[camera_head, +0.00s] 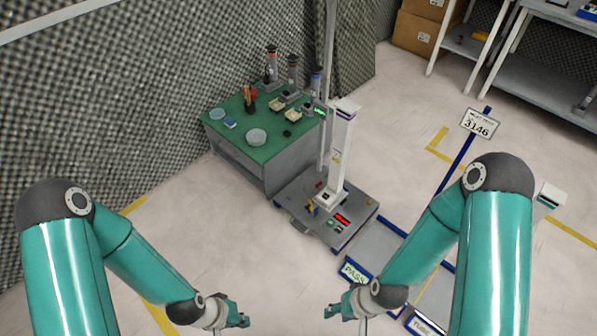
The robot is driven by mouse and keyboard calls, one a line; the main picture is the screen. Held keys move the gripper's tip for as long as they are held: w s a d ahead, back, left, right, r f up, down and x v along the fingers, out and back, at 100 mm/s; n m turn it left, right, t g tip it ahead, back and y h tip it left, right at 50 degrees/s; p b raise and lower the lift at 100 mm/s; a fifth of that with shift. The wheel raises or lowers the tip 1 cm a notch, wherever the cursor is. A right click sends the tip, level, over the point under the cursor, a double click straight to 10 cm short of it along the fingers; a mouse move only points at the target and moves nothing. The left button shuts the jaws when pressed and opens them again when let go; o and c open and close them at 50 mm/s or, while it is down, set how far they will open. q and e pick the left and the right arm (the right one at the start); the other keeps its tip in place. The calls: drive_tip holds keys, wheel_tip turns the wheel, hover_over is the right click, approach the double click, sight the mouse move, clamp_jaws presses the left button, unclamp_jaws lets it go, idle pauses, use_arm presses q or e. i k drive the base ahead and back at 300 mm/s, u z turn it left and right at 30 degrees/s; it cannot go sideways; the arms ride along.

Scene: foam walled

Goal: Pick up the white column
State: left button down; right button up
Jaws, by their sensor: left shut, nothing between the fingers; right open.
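A white column (342,155) stands upright on a low grey platform (352,236), in the middle of the head view. It has a dark band near its top and a small base at its foot. My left gripper (240,316) is shut and empty, low in the view, to the left of the platform and well apart from the column. My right gripper (334,307) is open and empty at the bottom centre, below the platform in the picture. It touches nothing that I can see.
A green-topped table (235,142) with dishes and several bottle-like devices stands behind the platform. A blue-framed stand with a 3146 sign (480,124) is to the right. Floor at left is clear.

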sight(331, 195)
drive_tip(key=u, duration=0.45)
drive_tip(key=i, duration=1.8)
drive_tip(key=z, duration=0.75)
drive_tip(key=k, duration=0.65)
drive_tip(key=z, duration=0.15)
drive_tip(key=i, duration=0.7)
drive_tip(key=u, duration=0.1)
